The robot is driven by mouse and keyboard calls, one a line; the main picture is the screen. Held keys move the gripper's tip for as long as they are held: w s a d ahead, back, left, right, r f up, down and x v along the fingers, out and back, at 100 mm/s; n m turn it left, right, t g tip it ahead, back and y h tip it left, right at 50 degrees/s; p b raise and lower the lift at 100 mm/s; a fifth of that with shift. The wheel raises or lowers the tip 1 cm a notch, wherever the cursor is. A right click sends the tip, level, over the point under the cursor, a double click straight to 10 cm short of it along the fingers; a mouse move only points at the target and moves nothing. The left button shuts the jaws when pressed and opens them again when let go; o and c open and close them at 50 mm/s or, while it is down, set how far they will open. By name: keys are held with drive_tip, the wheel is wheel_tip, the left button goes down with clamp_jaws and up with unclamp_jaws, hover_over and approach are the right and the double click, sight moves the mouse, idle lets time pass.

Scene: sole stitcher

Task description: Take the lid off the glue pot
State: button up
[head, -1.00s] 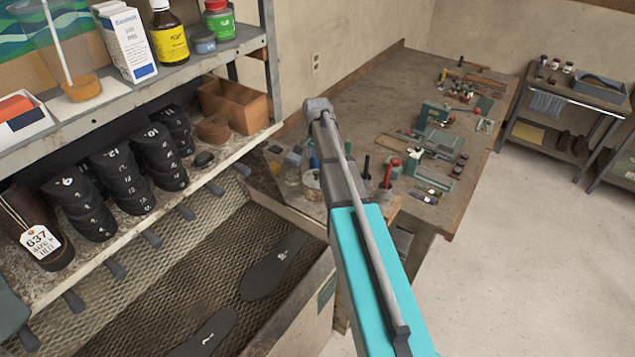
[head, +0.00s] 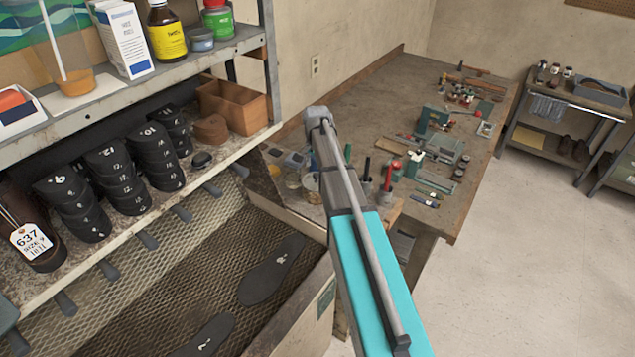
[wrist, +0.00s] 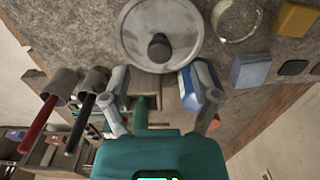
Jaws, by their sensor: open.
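The glue pot shows from above in the wrist view as a wide, round, pale metal lid (wrist: 185,22) with a dark knob (wrist: 159,47) at its middle. The lid appears to be on the pot. My gripper (wrist: 160,78) is open, with its two grey fingers apart and nothing held between them. The knob lies just beyond the fingertips, roughly midway between them. In the head view, a small round pot (head: 311,184) is partly hidden behind my arm, and the gripper is hidden too.
A red-handled tool (wrist: 38,132) and a black-handled tool (wrist: 80,125) stand left of the gripper. A glass dish (wrist: 237,18), a yellow block (wrist: 297,18) and a blue-grey block (wrist: 251,70) lie to the right. A blue-and-white item (wrist: 200,92) is by the right finger.

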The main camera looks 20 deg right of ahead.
sight(316, 174)
drive_tip(key=shift+f+b, duration=1.8)
drive_tip(key=shift+f, duration=0.3)
drive_tip(key=shift+c, duration=0.3)
clamp_jaws()
